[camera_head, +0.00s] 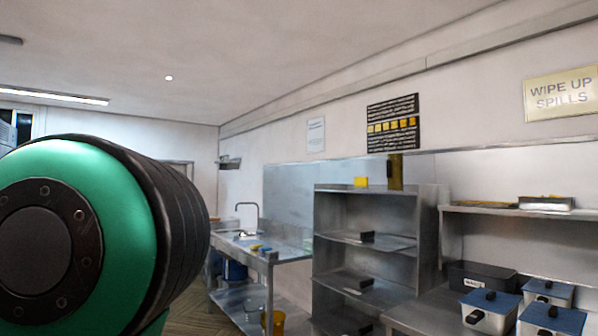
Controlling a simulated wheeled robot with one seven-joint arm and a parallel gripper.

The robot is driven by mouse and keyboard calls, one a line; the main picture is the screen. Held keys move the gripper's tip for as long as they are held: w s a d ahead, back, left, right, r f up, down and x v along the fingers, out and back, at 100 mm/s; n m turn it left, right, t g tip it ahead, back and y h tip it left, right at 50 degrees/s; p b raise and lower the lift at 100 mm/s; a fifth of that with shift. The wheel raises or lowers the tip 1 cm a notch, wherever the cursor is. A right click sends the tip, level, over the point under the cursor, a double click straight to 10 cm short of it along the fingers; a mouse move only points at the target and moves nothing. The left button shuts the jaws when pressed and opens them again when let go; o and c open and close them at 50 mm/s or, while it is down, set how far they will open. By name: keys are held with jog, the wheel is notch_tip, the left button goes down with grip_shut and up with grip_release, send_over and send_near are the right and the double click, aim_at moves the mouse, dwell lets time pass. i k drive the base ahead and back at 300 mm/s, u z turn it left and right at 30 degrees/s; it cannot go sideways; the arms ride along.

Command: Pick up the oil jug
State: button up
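No thing in view can be told for certain as the oil jug. A tall, narrow, dark yellow-brown object (395,173) stands on top of the metal shelf unit, at its right side; it may be a container, but I cannot tell. A yellow-orange container (278,322) stands low under the sink bench, partly cut off by the bottom edge. My gripper is not in view; only a large green and black part of my arm fills the left side.
At right, a counter (425,313) holds several blue-lidded bins (492,302) below a wall shelf (490,211).

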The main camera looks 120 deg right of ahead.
aim_at(395, 162)
jog(key=z, duration=1.7)
jog(key=i, duration=0.1)
jog(key=z, duration=2.8)
jog(key=k, duration=0.75)
jog(key=z, duration=0.2)
jog(key=i, duration=0.55)
jog(key=z, duration=0.05)
